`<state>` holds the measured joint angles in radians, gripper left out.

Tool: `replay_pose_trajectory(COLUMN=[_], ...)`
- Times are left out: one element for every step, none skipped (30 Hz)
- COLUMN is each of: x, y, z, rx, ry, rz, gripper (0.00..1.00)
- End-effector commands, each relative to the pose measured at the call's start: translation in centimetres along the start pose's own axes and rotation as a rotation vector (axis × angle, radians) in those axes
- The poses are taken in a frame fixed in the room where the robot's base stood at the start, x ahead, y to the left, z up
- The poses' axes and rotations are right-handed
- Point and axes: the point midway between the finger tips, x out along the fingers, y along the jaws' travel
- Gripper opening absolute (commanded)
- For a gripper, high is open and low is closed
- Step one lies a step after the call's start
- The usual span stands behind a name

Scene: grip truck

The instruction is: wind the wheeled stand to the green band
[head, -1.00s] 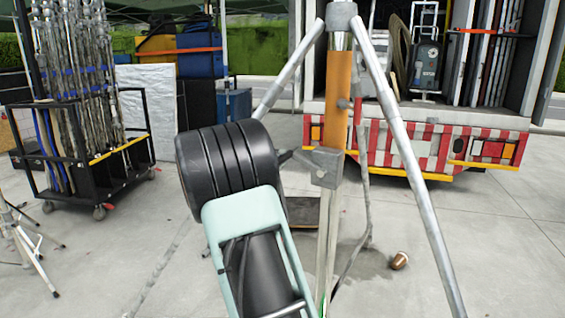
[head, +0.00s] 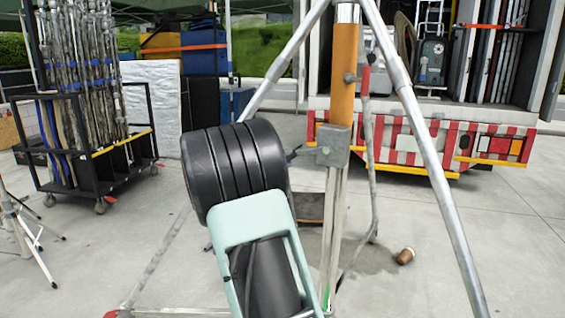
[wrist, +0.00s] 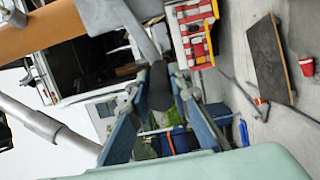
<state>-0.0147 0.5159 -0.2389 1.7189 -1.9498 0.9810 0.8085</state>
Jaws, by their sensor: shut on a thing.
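The wheeled stand has an orange tube (head: 344,85) with a grey crank block (head: 332,146) below it and sloping silver legs (head: 425,130). In the wrist view the orange tube (wrist: 45,28) and a grey crank arm (wrist: 140,28) are at the top. My gripper (wrist: 159,90) has its blue fingers shut on the dark crank handle (wrist: 160,82). In the head view my black and pale-green wrist hides the fingers and handle, just left of the block. A small green mark (head: 327,297) shows low by the pale tubes; I cannot tell whether it is the band.
A black cart of poles (head: 90,155) stands at the left, beside a light stand (head: 22,235). An open truck (head: 425,145) with a red-and-white rear is behind. A brown cup (head: 404,256) lies on the concrete, which is mostly clear at right.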

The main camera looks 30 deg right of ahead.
Motion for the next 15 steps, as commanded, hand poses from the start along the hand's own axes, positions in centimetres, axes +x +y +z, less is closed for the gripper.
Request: replay_pose_trajectory(x=[0.4,0.4,0.4,0.5,0.5,0.4,0.4,0.4,0.5,0.4,0.4,0.4,0.4,0.4,0.4], y=[-0.6,-0.9,-1.4,-1.7,-2.0,-2.5,-2.8,-3.1,-3.5,-3.7,-3.9,-4.0,-4.0,-4.0,-4.1], z=[1.0,1.2,1.4,1.5,1.7,1.9,2.1,2.2,2.4,2.6,2.7,2.8,2.9,2.9,3.0], rx=[0.001,0.001,0.001,0.001,0.002,0.002,0.002,0.002,0.002,0.002,0.003,0.003,0.003,0.003,0.002], ry=[-0.018,-0.018,-0.019,-0.019,-0.020,-0.020,-0.020,-0.020,-0.020,-0.020,-0.020,-0.019,-0.019,-0.018,-0.018], rz=[0.005,0.005,0.005,0.005,0.005,0.006,0.006,0.005,0.005,0.006,0.006,0.006,0.006,0.006,0.006], gripper=[0.01,0.01,0.01,0.00,0.01,0.00,0.01,0.01,0.00,0.01,0.00,0.01,0.00,0.01,0.01])
